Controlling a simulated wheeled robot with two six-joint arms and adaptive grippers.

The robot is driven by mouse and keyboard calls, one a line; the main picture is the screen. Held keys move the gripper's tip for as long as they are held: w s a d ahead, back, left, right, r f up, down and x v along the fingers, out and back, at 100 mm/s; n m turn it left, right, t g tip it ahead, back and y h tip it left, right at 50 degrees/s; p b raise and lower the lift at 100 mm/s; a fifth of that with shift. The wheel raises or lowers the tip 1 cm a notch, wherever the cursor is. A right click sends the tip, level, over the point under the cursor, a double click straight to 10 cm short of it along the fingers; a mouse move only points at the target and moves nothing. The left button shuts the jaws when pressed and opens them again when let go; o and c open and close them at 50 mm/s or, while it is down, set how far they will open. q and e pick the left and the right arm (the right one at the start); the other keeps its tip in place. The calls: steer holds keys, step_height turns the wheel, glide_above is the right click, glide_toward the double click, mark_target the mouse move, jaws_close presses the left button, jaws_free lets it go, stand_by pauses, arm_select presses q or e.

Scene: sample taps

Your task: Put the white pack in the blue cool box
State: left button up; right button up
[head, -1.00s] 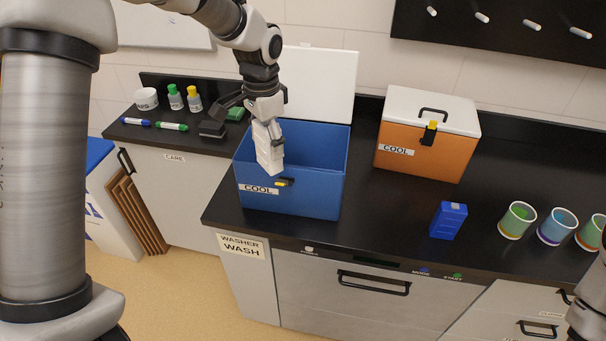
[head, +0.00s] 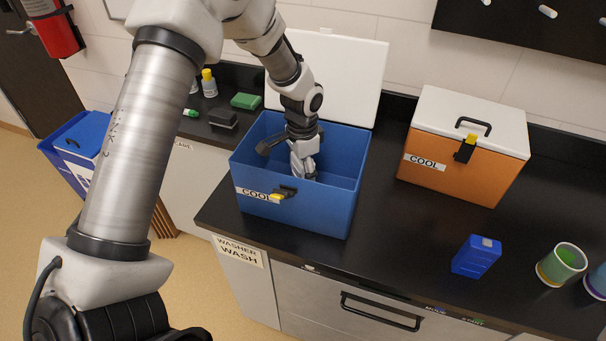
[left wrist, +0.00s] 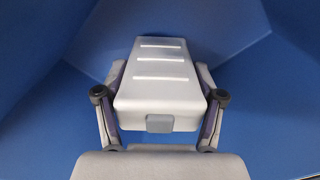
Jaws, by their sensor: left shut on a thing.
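The blue cool box (head: 300,207) stands open on the black counter, with its white lid raised behind it. My left gripper (head: 304,165) reaches down inside the box. In the left wrist view my left gripper (left wrist: 159,105) is shut on the white pack (left wrist: 158,80), one finger on each side. Blue box walls surround the pack there. In the head view the pack is mostly hidden by the gripper and the box's front wall. I cannot tell whether it touches the box floor. My right gripper is not in view.
A closed orange cool box (head: 462,150) with a white lid stands to the right. A blue pack (head: 476,257) and striped cups (head: 561,265) are on the counter at right. A black block (head: 223,119) and green sponge (head: 246,101) lie left of the blue box.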

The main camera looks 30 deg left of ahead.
arm_select(q)
steer(key=shift+w+f, duration=0.25)
steer(key=shift+f, duration=1)
steer(key=o, duration=1.5)
steer(key=shift+s, duration=0.15)
steer(key=shift+o, duration=0.2)
step_height(320, 180, up, 11)
steer(key=b, duration=0.2)
steer(key=shift+r+b, duration=0.1)
steer(key=shift+b, duration=0.25)
steer(key=shift+r, duration=0.45)
